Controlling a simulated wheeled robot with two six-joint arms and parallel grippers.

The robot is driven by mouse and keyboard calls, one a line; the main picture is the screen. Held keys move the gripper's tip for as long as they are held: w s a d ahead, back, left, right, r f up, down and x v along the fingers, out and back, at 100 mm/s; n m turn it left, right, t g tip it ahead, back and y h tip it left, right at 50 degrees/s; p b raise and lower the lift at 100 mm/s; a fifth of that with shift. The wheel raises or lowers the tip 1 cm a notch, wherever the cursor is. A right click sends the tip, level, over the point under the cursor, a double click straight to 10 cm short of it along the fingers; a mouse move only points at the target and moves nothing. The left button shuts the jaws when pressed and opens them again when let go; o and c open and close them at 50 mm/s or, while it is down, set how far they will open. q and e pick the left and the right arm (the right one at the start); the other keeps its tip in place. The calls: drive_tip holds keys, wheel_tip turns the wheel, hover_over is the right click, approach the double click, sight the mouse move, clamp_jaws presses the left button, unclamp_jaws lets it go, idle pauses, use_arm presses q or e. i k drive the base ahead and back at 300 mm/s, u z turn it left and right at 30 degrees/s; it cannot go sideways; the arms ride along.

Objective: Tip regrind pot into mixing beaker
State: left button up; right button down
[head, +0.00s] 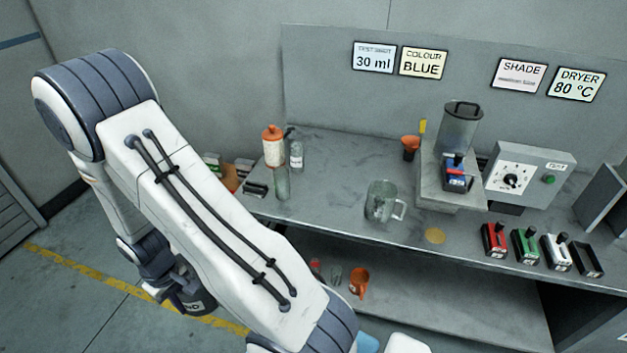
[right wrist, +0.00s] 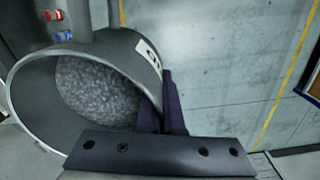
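My right gripper (head: 178,288) hangs low at the left in the head view, beside the bench and over the floor. It is shut on the dark grey regrind pot (head: 200,304), whose label shows only its last letters. In the right wrist view my dark fingers (right wrist: 172,105) hold the pot wall (right wrist: 125,50), and grey granules (right wrist: 95,92) lie inside. The mixing beaker (head: 380,203), clear with a handle, stands upright on the bench, well right of the pot. My left gripper is not in view.
A hopper (head: 460,127) on a grey block and a control box (head: 528,175) stand right of the beaker.

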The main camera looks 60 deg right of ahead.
sight(382, 195)
drive_tip(key=z, duration=1.3)
drive_tip(key=i, duration=0.9)
